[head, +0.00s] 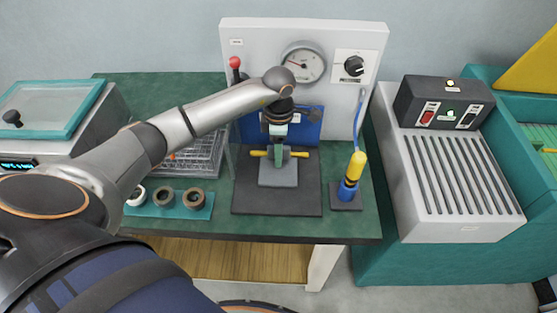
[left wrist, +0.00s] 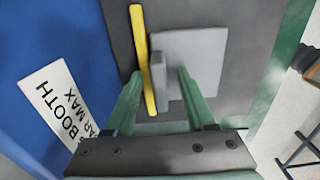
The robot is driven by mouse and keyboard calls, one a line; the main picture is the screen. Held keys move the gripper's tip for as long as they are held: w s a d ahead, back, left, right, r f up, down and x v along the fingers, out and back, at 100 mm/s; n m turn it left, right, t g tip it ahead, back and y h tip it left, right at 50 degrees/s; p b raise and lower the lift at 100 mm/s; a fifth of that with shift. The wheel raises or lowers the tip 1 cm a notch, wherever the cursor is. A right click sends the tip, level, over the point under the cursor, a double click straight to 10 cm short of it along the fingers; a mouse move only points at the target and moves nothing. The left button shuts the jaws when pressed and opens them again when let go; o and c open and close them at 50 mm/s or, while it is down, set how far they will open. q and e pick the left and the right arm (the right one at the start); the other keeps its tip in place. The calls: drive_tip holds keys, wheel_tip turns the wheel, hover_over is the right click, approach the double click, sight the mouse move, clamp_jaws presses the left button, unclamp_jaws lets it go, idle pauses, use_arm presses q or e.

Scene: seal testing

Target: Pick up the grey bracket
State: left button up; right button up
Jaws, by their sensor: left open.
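The grey bracket (head: 278,178) stands on a dark mat (head: 243,199) in the middle of the table. It has a flat base plate and an upright part; in the left wrist view the bracket (left wrist: 195,50) is seen from above. A yellow bar (head: 301,154) lies against the upright part, and it also shows in the left wrist view (left wrist: 141,45). My left gripper (head: 279,150) is above the bracket, with its green fingers pointing down. In the left wrist view the fingers (left wrist: 157,75) are open, with the upright part between them. My right gripper is not in view.
Behind stands a grey panel (head: 262,45) with a gauge (head: 303,62), and a blue booth (head: 312,118) is close behind my gripper. A yellow and blue tool (head: 351,180) stands to the right. A teal tray (head: 177,208) with rings lies left. A slotted grey unit (head: 405,185) stands further right.

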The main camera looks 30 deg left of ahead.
use_arm(q)
clamp_jaws()
idle(0.4)
drive_tip(key=shift+r, duration=0.1)
idle(0.9)
